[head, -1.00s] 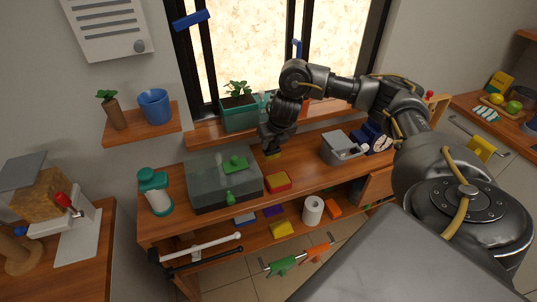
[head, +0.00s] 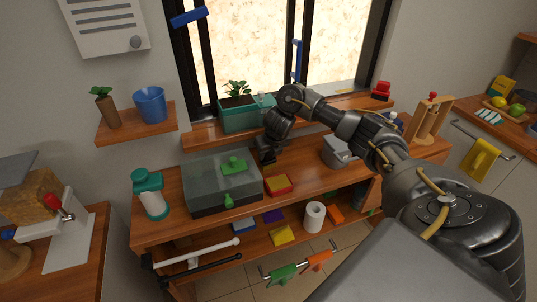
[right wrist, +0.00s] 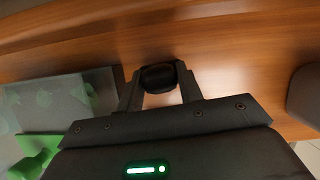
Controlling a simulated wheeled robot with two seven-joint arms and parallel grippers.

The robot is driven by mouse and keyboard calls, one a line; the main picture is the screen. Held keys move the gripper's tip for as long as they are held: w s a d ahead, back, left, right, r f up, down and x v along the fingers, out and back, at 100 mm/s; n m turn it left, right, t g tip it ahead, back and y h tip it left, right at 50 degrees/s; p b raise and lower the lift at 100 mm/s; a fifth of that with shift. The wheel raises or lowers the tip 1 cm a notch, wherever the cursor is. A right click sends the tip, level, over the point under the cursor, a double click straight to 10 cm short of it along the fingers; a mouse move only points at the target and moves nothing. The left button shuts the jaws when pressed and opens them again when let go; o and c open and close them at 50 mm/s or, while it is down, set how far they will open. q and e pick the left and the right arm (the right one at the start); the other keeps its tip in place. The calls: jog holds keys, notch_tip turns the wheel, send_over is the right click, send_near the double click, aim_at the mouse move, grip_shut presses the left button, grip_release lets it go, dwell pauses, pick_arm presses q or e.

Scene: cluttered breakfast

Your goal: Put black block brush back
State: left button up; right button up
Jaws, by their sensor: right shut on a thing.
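My right gripper (head: 266,158) is low over the wooden counter (head: 310,180), behind the red and yellow block and to the right of the clear box. In the right wrist view my right gripper (right wrist: 158,85) is shut on a dark, rounded thing, apparently the black block brush (right wrist: 158,76). Only its top shows between the fingertips. Its lower part is hidden, so I cannot tell whether it touches the wood. In the head view it blends into the dark fingers. My left gripper is not in view.
A clear box with a green handle (head: 233,165) stands close left of the gripper. A red and yellow block (head: 279,186) lies in front. A grey bin (head: 338,152) stands to the right, and a teal planter (head: 246,115) is on the sill behind.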

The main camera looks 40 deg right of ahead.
jog(key=shift+f, duration=0.15)
jog(key=o, duration=0.9)
jog(key=p+v, duration=0.3)
jog(key=v, duration=0.7)
jog(key=shift+s+r+p, duration=0.2)
jog(key=shift+r+p, duration=0.15)
jog(key=shift+a, duration=0.15)
